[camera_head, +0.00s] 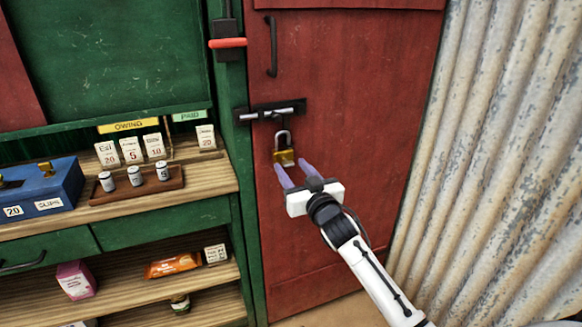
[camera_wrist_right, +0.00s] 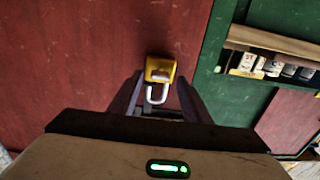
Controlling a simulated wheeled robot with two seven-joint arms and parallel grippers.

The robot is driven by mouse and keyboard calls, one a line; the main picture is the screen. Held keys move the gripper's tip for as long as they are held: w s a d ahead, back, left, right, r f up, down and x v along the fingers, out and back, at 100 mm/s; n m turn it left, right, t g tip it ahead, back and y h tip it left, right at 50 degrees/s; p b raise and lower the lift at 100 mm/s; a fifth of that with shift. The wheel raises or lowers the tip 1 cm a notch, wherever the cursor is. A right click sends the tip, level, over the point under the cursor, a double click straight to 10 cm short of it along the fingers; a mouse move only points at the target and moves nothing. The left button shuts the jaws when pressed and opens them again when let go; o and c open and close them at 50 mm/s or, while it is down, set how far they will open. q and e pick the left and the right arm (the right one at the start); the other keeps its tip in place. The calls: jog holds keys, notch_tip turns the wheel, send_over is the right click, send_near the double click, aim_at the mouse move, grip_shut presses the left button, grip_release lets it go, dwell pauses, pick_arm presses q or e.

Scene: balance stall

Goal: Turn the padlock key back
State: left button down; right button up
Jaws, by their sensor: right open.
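A brass padlock (camera_head: 285,158) with a grey shackle hangs below the metal bolt (camera_head: 270,113) on the red door (camera_head: 345,120). My right gripper (camera_head: 291,171) is open just below and in front of the padlock, its two fingers pointing at it. In the right wrist view the yellow padlock (camera_wrist_right: 160,69) and its shackle show between the open fingers (camera_wrist_right: 160,92), with no contact that I can make out. I cannot clearly make out the key. My left gripper is out of view.
Green shelves (camera_head: 235,215) on the left hold a blue box (camera_head: 40,187), a wooden weight rack (camera_head: 138,186), price cards and packets. A red-handled lever (camera_head: 228,43) is on the green post. Corrugated metal (camera_head: 480,140) stands at right. The door front around my gripper is clear.

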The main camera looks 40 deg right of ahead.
jog(key=shift+x, duration=0.8)
jog(key=c, duration=1.1)
jog(key=shift+o, duration=0.3)
